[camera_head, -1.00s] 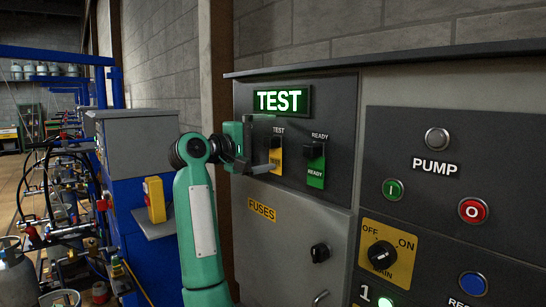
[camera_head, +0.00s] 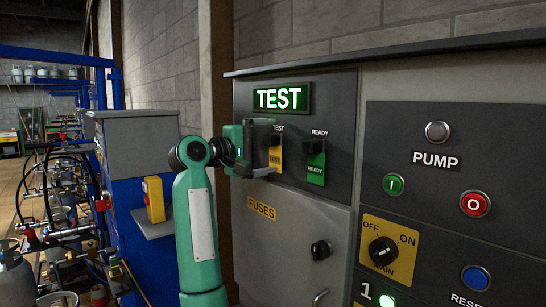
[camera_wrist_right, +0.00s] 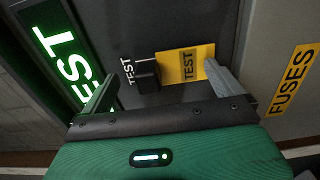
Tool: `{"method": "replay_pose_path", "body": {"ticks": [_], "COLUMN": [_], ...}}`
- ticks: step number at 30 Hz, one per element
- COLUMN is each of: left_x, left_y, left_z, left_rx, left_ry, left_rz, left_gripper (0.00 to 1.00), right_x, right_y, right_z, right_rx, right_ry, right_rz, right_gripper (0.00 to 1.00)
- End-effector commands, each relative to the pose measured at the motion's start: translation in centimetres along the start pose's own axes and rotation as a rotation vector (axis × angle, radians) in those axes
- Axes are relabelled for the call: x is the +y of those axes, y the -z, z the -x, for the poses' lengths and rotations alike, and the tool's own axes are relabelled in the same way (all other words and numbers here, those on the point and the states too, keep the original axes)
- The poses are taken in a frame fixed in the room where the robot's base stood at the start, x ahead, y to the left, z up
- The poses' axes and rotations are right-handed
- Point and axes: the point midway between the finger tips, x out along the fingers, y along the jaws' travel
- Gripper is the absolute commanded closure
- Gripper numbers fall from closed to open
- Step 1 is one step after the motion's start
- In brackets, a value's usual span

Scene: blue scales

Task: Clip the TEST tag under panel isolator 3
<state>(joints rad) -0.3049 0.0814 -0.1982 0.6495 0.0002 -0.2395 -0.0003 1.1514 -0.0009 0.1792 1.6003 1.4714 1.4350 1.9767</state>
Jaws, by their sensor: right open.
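The yellow TEST tag (camera_head: 276,161) hangs on the dark panel under its TEST label, with a black clip part above it. In the right wrist view the tag (camera_wrist_right: 196,54) and the black part (camera_wrist_right: 147,76) lie between my fingers. My right gripper (camera_head: 273,147) is open, one finger above and one below in the head view, partly covering the tag; it also shows in the wrist view (camera_wrist_right: 161,71). I cannot tell whether the fingers touch it. Isolator 3 is not in view. My left gripper is not in view.
A green READY tag (camera_head: 316,168) hangs just right of the TEST tag. A lit TEST sign (camera_head: 280,98) is above. The fuse door (camera_head: 290,250) has a knob (camera_head: 320,250). The pump panel (camera_head: 455,210) has buttons and a main switch (camera_head: 382,251).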

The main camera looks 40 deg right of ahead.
Motion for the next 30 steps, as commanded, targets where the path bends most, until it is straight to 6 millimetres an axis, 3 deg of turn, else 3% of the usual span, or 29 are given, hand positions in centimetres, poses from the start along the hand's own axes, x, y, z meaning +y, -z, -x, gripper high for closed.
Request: {"method": "replay_pose_path", "body": {"ticks": [30], "left_x": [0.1], "left_y": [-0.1], "left_z": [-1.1], "left_rx": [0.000], "left_ry": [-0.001], "left_rz": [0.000], "left_gripper": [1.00], "right_x": [-0.2], "right_y": [0.0], "right_z": [-0.1], "right_rx": [-0.001], "right_ry": [-0.001], "right_rz": [-0.001], "right_gripper": [0.00]}}
